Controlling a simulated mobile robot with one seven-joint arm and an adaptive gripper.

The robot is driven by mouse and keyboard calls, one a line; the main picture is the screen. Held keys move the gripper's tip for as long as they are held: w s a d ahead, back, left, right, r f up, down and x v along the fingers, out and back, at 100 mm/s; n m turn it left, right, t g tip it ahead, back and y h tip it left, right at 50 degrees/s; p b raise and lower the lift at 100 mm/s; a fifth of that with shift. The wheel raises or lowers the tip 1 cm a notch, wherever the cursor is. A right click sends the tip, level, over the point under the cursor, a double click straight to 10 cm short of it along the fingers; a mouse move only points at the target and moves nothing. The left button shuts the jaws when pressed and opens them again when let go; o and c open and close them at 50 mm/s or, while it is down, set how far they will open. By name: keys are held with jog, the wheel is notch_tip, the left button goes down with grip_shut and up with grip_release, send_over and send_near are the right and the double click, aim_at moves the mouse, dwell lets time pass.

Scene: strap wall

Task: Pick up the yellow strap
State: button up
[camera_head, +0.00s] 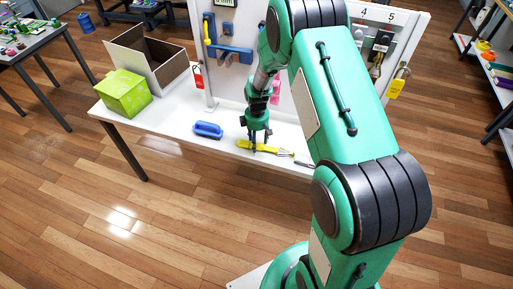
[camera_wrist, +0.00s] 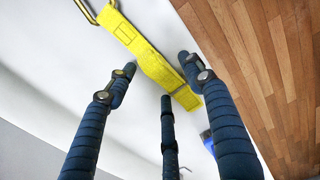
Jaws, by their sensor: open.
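The yellow strap (camera_head: 270,149) lies flat on the white table near its front edge, with a metal buckle (camera_head: 286,153) at its right end. In the wrist view the strap (camera_wrist: 148,58) runs diagonally from the top left toward the middle, with a metal ring (camera_wrist: 87,10) at its far end. My gripper (camera_head: 254,147) is over the strap's left part, pointing down. In the wrist view my gripper's three dark fingers (camera_wrist: 158,76) are spread open, with the strap passing between and beyond their tips. I cannot tell whether any finger touches it.
A blue strap bundle (camera_head: 208,130) lies on the table (camera_head: 180,116) to the left. A green box (camera_head: 125,93) and an open brown box (camera_head: 150,58) stand at the table's left end. A white upright panel with hanging straps and tags stands behind. Wooden floor lies in front.

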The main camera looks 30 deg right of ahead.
jog(key=shift+f, duration=1)
jog(key=c, duration=1.3)
